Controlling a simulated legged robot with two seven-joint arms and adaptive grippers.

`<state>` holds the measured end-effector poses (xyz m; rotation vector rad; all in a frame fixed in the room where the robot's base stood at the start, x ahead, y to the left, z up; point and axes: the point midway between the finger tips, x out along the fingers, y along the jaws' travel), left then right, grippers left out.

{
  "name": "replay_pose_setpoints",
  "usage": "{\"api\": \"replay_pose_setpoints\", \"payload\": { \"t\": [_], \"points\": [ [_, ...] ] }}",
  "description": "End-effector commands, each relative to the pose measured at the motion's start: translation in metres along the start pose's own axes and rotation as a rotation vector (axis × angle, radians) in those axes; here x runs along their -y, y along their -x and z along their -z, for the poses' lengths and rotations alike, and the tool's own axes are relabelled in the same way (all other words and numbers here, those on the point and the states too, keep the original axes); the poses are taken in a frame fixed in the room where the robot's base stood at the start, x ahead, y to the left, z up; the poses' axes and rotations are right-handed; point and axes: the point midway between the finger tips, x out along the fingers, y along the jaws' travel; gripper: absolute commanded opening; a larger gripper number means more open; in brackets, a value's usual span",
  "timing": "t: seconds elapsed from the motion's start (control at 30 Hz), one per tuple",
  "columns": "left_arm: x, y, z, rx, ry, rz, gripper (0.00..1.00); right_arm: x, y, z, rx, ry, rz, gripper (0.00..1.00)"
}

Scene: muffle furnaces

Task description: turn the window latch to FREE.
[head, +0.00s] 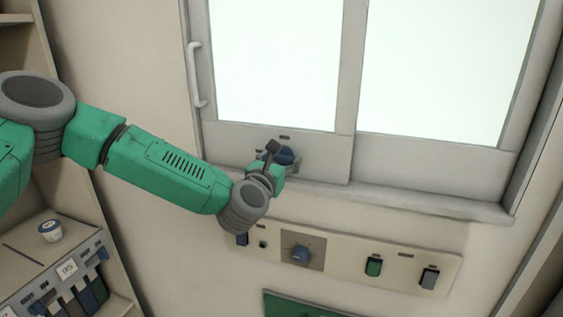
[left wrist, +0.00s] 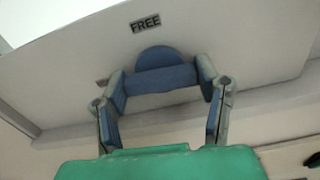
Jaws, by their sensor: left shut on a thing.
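The window latch is a blue knob (head: 286,156) low on the window's left sash. My left gripper (head: 277,159) is at the latch and partly covers it in the head view. In the left wrist view the latch (left wrist: 157,78) shows as a round blue plate with a thick bar across it. The fingers of my left gripper (left wrist: 160,82) are shut on the two ends of this bar. A FREE label (left wrist: 145,23) is on the sash just above the latch. A second small label (left wrist: 101,82) at its left is not readable. My right gripper is not in view.
A panel (head: 330,252) with a blue knob (head: 300,254) and several switches is on the wall below the sill (head: 420,204). A white handle (head: 196,75) is at the window's left edge. A shelf with a small tub (head: 51,231) stands at left.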

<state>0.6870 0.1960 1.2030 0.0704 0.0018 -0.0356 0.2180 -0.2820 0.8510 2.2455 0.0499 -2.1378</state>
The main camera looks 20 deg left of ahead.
Motion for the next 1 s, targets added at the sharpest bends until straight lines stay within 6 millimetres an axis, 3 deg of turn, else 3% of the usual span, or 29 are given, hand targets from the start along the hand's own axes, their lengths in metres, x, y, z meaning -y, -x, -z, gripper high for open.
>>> {"api": "replay_pose_setpoints", "payload": {
  "t": [0.5,1.0],
  "points": [
    [0.001,-0.001,-0.001,0.008,-0.428,-0.005,0.29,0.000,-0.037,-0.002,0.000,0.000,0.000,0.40],
    [0.003,-0.001,0.000,0.006,-0.906,-0.005,0.29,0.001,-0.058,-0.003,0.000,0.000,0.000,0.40]
  ]
}}
